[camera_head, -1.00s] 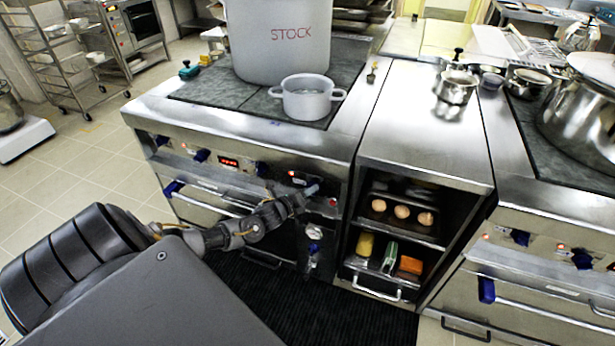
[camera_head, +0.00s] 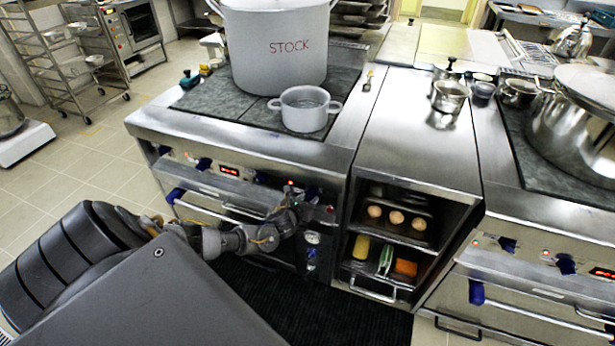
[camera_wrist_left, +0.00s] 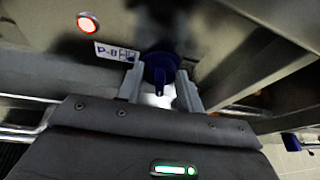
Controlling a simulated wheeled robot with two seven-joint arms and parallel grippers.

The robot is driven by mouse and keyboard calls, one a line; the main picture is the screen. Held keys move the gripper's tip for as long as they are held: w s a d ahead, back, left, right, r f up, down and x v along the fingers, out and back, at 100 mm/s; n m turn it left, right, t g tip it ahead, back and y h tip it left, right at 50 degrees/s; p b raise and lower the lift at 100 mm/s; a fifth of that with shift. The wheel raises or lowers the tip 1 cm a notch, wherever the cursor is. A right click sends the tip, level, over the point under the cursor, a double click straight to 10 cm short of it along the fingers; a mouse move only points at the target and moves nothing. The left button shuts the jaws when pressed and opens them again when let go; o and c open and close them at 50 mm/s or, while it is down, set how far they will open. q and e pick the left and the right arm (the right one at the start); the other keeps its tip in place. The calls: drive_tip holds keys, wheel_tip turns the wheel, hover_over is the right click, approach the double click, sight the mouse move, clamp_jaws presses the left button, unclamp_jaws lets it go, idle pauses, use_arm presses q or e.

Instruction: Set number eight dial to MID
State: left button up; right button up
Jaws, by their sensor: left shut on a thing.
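A blue dial (camera_wrist_left: 160,68) is on the stove front beside a white P-8 label (camera_wrist_left: 115,51) and a lit red lamp (camera_wrist_left: 87,23) in the left wrist view. My left gripper (camera_wrist_left: 160,88) has its two fingers on either side of the dial's blue grip and is shut on it. In the head view my left gripper (camera_head: 300,197) is at the right part of the stove's control panel, and the dial is mostly hidden by it. The dial's setting marks cannot be read. My right gripper is not in view.
A large STOCK pot (camera_head: 278,62) and a small grey pot (camera_head: 305,112) stand on the stovetop. Other blue dials (camera_head: 203,164) and a red display (camera_head: 229,170) line the panel. An open shelf with eggs (camera_head: 396,217) is to the right. A metal bar (camera_wrist_left: 262,65) runs close beside the gripper.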

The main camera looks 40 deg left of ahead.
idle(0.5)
use_arm(q)
drive_tip(key=o, duration=1)
drive_tip(key=shift+w, duration=0.1)
drive_tip(key=p+v, duration=0.1)
drive_tip(key=v, duration=1)
drive_tip(key=shift+w, duration=0.1)
